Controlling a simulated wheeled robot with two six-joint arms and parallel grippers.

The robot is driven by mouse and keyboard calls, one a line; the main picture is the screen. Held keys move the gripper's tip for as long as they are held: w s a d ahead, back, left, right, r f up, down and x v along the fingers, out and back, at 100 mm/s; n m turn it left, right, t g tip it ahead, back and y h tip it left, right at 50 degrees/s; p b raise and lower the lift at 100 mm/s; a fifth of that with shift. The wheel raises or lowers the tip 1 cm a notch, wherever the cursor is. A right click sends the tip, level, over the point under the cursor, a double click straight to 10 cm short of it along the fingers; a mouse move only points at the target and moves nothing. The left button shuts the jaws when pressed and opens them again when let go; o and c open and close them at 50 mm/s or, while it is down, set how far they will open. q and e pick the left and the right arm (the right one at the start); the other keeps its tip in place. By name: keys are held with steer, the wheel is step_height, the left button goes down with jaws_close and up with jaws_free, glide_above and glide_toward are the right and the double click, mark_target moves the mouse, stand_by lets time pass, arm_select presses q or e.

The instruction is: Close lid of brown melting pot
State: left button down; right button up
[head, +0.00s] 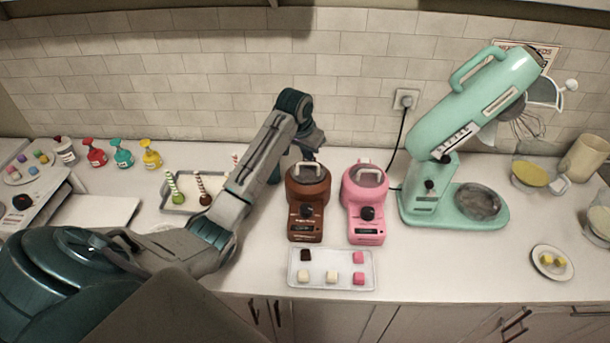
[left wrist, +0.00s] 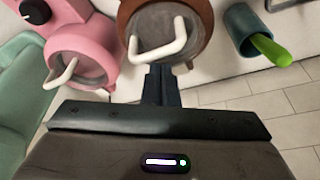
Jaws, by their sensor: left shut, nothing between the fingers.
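The brown melting pot (head: 305,222) stands on the counter, left of the pink melting pot (head: 367,222). Its round lid (head: 308,172) with a white handle looks down on the pot's top; I cannot tell if it is fully seated. My left gripper (head: 309,151) is over the back of the brown pot, its fingertips partly hidden. In the left wrist view the shut, empty fingers (left wrist: 161,86) point at the brown pot's rim, beside the white handle (left wrist: 158,42). Whether they touch it is unclear. My right gripper is not in view.
A tray (head: 333,284) of small cubes lies in front of the pots. A mint stand mixer (head: 478,100) stands at right. A teal cup (left wrist: 240,25) with a green utensil is close beside the brown pot. A tray with striped sticks lies behind my left arm.

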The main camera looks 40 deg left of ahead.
arm_select(q)
steer(key=shift+f, duration=0.15)
steer(key=shift+s+d+f, duration=0.2)
steer(key=shift+s+f, duration=0.1)
steer(key=shift+f, duration=0.1)
steer(key=shift+r, duration=3.05)
